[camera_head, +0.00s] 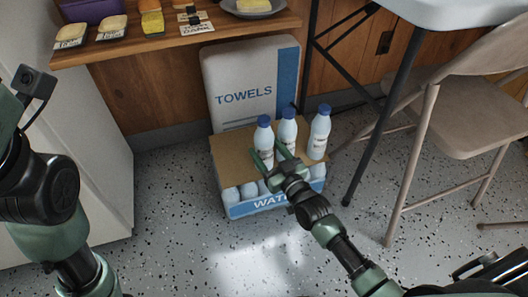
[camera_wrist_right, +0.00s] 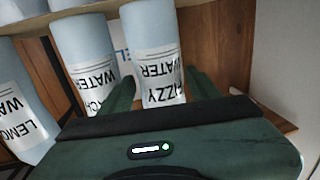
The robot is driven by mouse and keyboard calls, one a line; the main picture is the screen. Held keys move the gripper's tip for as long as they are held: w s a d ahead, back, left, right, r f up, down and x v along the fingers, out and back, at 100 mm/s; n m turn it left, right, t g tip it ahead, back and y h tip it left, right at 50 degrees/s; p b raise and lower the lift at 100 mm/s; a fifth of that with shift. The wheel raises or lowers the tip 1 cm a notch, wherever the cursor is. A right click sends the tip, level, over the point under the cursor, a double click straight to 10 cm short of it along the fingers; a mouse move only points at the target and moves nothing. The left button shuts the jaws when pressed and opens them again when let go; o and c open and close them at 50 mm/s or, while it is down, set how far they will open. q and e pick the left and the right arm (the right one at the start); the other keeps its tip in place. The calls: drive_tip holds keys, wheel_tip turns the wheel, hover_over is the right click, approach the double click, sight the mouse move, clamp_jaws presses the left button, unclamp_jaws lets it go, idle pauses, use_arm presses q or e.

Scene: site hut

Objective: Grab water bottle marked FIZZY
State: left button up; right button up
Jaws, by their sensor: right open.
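Three pale blue bottles with dark blue caps stand upright on the cardboard top of a water pack in the head view. The bottle marked FIZZY (camera_wrist_right: 158,50) is the leftmost there (camera_head: 264,138). In the right wrist view its label is upside down, and the bottle sits between the fingers of my right gripper (camera_wrist_right: 160,88). My right gripper (camera_head: 269,152) is open, with one finger on each side of this bottle; contact is not clear. The middle bottle (camera_head: 287,126) and the right bottle, marked LEMON (camera_head: 320,133), stand beside it. My left gripper is out of view.
The water pack (camera_head: 260,209) stands on the speckled floor before a TOWELS box (camera_head: 243,82). A wooden shelf (camera_head: 190,32) with food items is above left. A table leg (camera_head: 383,120) and a folding chair (camera_head: 455,120) stand to the right.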

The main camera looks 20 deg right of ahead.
drive_tip(key=c, duration=1.2)
drive_tip(key=shift+r, duration=0.1)
clamp_jaws()
drive_tip(key=shift+r, duration=0.1)
